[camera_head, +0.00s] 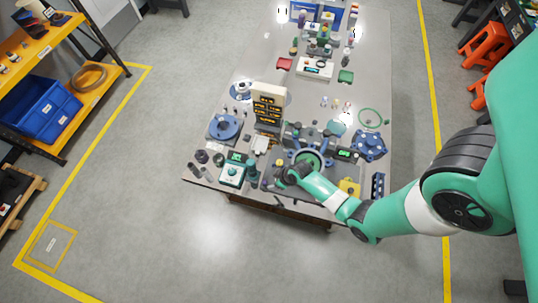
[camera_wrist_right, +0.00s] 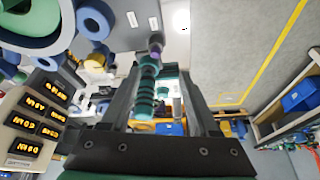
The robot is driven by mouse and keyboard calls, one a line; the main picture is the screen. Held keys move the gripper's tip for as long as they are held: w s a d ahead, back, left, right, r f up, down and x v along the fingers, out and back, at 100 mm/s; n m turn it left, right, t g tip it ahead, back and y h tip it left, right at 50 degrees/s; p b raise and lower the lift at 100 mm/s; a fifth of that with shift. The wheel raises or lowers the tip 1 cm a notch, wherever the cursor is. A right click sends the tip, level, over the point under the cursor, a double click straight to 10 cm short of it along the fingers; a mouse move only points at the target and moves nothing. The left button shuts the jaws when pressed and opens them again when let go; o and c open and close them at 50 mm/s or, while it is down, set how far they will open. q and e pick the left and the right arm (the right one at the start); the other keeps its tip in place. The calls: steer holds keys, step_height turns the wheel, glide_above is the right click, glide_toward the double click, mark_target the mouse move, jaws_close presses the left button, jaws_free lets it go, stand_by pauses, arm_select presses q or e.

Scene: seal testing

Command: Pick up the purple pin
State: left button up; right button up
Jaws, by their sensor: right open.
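A small dark purple piece (camera_wrist_right: 156,40), which may be the pin, shows in the right wrist view beyond a stack of teal rings (camera_wrist_right: 146,88). Both line up with the space between my right fingers. My right gripper (camera_wrist_right: 158,75) is open, with a finger on each side of the teal stack; I cannot tell if either finger touches it. In the head view, my right gripper (camera_head: 276,179) is low over the table's near edge, beside a teal upright part (camera_head: 252,170). The pin cannot be told apart there. My left gripper is out of view.
The grey table (camera_head: 235,60) is crowded near my gripper. The floor in front is clear.

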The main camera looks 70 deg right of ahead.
steer(key=b, duration=0.6)
glide_above(265, 182)
steer(key=s, duration=0.2)
steer(key=f, duration=0.4)
steer(key=a+f, duration=0.1)
steer(key=f, duration=0.1)
steer(key=shift+s+f, duration=0.1)
steer(key=shift+s, duration=0.1)
steer(key=b+x, duration=0.2)
steer(key=x, duration=0.1)
steer(key=b+x, duration=0.1)
steer(key=shift+w+d+b, duration=0.2)
steer(key=shift+d+b, duration=0.1)
steer(key=shift+d, duration=0.05)
steer(key=shift+w+f, duration=0.15)
steer(key=shift+f, duration=0.2)
jaws_close()
